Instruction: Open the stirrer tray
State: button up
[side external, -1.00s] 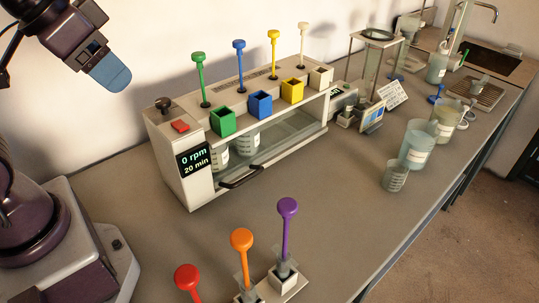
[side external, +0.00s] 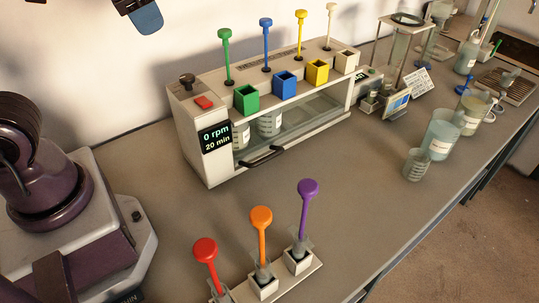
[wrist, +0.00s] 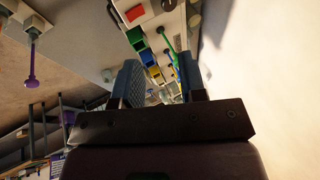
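The stirrer (side external: 205,170) is a white box on the bench with a display reading 0 rpm and 20 min. Its front has a clear panel (side external: 310,113) and a black bar handle (side external: 262,157) low down, which I take as the tray's handle. Beakers (side external: 270,123) show behind the panel. The tray appears closed. My gripper's blue fingertip (side external: 147,19) is at the top left edge in the side view, above and left of the stirrer; the rest is cut off. In the wrist view my gripper (wrist: 158,82) has its two blue fingers apart with nothing seen between them.
Green, blue, yellow and cream stirrers stand behind matching boxes on the stirrer's top, beside a red button (side external: 204,102). A rack (side external: 268,287) with red, orange and purple stirrers stands in front. Beakers (side external: 441,135) stand at right. Bench between is clear.

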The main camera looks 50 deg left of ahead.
jog(key=w+d+m+t+y, duration=0.1)
jog(key=w+m+t+y, duration=0.15)
jog(key=w+y, duration=0.4)
jog(key=m+t, duration=0.4)
jog(key=t, duration=0.2)
send_over(268, 157)
jog(key=f+v, duration=0.1)
jog(key=v, duration=0.4)
notch_tip(268, 157, down, 27)
jog(key=shift+g+y, duration=0.25)
jog(key=shift+y, duration=0.2)
notch_tip(268, 157, down, 7)
jog(key=shift+w+r, duration=0.1)
jog(key=x, duration=0.4)
jog(key=shift+w+a, duration=0.4)
grip_shut()
jog(key=shift+d, duration=0.15)
